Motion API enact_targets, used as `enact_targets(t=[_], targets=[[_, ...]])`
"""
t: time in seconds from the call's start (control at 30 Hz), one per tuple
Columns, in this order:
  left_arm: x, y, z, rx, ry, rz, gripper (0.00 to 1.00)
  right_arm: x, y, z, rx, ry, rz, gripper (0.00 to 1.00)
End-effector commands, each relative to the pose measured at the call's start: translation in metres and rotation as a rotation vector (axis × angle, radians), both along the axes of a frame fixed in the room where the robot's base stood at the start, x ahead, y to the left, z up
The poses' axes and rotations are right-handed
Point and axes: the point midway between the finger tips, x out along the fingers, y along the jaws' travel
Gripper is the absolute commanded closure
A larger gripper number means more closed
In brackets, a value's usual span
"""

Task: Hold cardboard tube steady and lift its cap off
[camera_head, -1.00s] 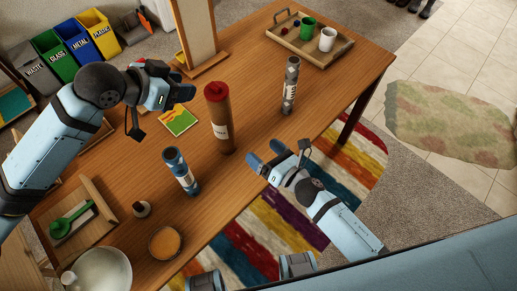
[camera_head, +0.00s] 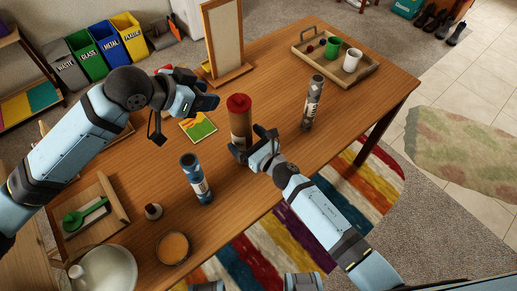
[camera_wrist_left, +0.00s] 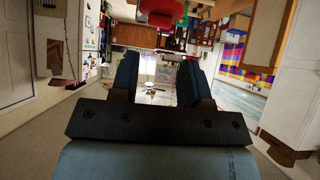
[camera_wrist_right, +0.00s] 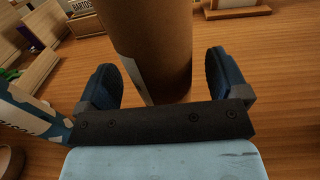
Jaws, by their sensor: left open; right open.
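The brown cardboard tube (camera_head: 240,128) stands upright on the wooden table, with its red cap (camera_head: 238,102) on top. My right gripper (camera_head: 254,143) is open low at the tube's near side. In the right wrist view the tube (camera_wrist_right: 155,45) shows between the two spread fingers (camera_wrist_right: 160,80); I cannot tell whether either finger touches it. The cap is out of that view. My left gripper (camera_head: 208,92) is open and empty, raised to the left of the cap and apart from it. The left wrist view shows only the room between its fingers (camera_wrist_left: 158,80).
A blue tube (camera_head: 195,178) stands nearer on the left and a grey tube (camera_head: 312,102) to the right. A tray (camera_head: 363,72) with cups is at the back right. A framed board (camera_head: 223,42) stands behind. A colourful booklet (camera_head: 198,127) lies left of the tube.

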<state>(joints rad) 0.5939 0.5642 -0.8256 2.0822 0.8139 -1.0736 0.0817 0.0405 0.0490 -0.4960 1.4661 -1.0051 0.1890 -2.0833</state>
Motion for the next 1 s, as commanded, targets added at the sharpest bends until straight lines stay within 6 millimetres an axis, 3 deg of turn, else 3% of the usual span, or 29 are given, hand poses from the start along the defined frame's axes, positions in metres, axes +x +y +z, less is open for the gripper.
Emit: enact_targets(t=[0.2,0.53,0.8,1.0], targets=[[0.0,0.0,0.0,0.0,0.0,0.0,0.57,0.015,0.011,0.0,0.002,0.001,0.0,0.07],[0.0,0.0,0.0,0.0,0.0,0.0,0.57,0.016,0.013,0.0,0.002,0.001,0.0,0.1],[0.0,0.0,0.0,0.0,0.0,0.0,0.57,0.016,0.012,0.0,0.002,0.001,0.0,0.67],[0.004,-0.008,0.001,0.052,-0.014,-0.054,0.11,0.016,0.012,0.0,0.002,0.001,0.0,0.67]])
